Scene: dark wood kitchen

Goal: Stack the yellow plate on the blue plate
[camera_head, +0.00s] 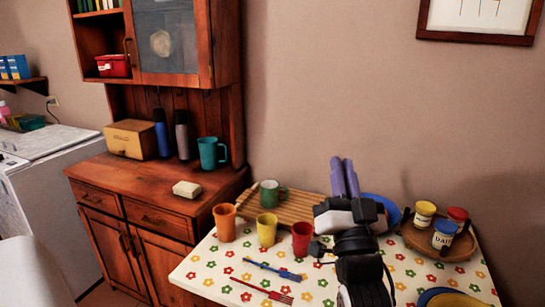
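A blue plate (387,206) is on the table behind my gripper, which hides much of it. A yellow plate (455,300) is at the table's front right, cut off by the bottom edge of the picture. A dark blue rim (425,295) shows along its left side; I cannot tell whether this is a separate plate. My gripper (345,177) is raised over the back of the table, in front of the blue plate in the picture. Its two purple fingers point up and look close together. Nothing shows between them, but their gap is unclear.
The flowered table (215,262) holds orange (225,222), yellow (266,230) and red (301,238) cups, a blue fork (272,270) and a red fork (262,290). A wooden tray (425,243) holds jars at the right.

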